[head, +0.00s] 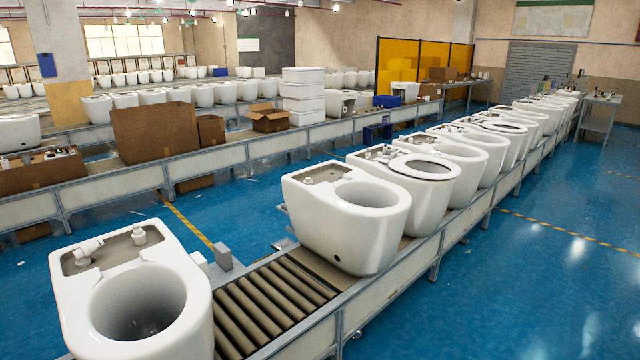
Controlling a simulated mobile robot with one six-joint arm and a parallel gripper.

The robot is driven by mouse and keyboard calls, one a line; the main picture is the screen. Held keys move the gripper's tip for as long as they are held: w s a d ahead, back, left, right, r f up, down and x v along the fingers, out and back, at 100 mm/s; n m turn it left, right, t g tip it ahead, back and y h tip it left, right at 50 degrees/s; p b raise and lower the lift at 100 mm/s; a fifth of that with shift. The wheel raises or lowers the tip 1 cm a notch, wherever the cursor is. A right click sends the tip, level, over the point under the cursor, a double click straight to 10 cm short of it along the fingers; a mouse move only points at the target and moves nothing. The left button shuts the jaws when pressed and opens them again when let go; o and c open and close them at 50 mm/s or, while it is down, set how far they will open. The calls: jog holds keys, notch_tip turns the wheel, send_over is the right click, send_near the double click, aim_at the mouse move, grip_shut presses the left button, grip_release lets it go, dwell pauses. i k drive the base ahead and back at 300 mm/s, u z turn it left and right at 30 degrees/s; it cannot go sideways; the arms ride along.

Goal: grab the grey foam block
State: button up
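A small grey block (223,256), which looks like the grey foam block, stands upright at the far edge of the near conveyor (262,304). It is just right of the nearest toilet (150,290) and left of the bare rollers. A small white item (199,261) is close to its left side, partly hidden behind the toilet. I cannot tell whether the two touch. My gripper is not in view.
A second toilet (345,215) stands right of the rollers, with several more in a row behind it. A parallel line holds cardboard boxes (155,130) and white bins (303,95). Blue floor (130,240) between the lines is mostly clear.

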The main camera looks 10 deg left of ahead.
aim_at(223, 255)
jog(key=u, duration=0.75)
jog(key=i, duration=0.9)
jog(key=z, duration=0.3)
jog(key=k, duration=0.1)
jog(key=u, duration=2.35)
jog(key=k, duration=0.2)
jog(key=u, duration=2)
